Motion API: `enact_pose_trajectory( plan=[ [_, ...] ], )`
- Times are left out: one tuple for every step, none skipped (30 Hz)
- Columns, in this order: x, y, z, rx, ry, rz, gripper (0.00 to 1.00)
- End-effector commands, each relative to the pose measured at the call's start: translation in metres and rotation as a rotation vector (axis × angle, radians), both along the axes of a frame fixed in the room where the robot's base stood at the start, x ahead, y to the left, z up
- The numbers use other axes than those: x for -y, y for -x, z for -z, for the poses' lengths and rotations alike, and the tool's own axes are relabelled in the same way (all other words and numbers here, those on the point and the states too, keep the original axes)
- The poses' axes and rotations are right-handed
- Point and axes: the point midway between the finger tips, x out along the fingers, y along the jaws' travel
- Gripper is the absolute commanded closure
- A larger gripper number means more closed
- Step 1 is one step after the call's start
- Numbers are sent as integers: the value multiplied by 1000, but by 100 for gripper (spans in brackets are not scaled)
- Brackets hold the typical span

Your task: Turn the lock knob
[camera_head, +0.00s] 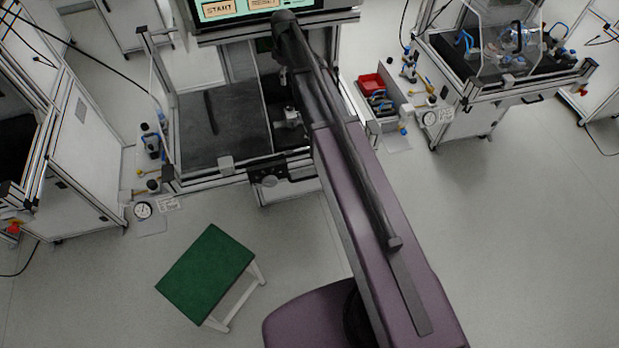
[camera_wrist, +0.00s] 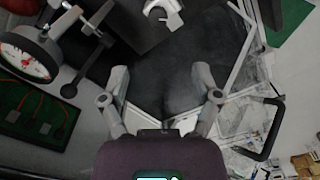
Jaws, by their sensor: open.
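A round knob-like part (camera_head: 268,180) sits on a dark plate at the front edge of the middle station; I cannot tell for sure that it is the lock knob. My gripper (camera_wrist: 162,84) is open in the wrist view, its two grey fingers spread apart with nothing between them. Below the fingers is a dark flat surface. A silver ring-shaped part (camera_wrist: 164,12) lies beyond the fingers at the top of the wrist view. In the head view my arm covers the right part of the station, and my fingers cannot be made out clearly there.
A dial gauge (camera_wrist: 27,55) and a green board (camera_wrist: 40,117) are at the wrist view's left. A black handle (camera_wrist: 265,130) is at its right. A screen (camera_head: 250,10) stands above the station. A green-topped stool (camera_head: 208,272) stands on the floor in front. A red bin (camera_head: 370,84) is right.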

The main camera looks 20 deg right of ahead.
Motion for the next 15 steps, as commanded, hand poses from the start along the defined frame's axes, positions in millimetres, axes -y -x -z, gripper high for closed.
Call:
enact_pose_trajectory(
  plan=[
    [0,7,7,0,0,11,19],
    [0,9,9,0,0,18,19],
    [0,12,11,0,0,29,19],
    [0,14,12,0,0,36,19],
    [0,17,15,0,0,45,19],
    [0,21,18,0,0,58,19],
    [0,24,20,0,0,67,19],
    [0,27,21,0,0,76,19],
    [0,30,24,0,0,89,19],
    [0,34,27,0,0,100,19],
    [0,38,30,0,0,111,19],
    [0,43,33,0,0,128,19],
    [0,46,35,0,0,139,19],
    [0,49,38,0,0,150,19],
    [0,54,41,0,0,166,19]
  ],
)
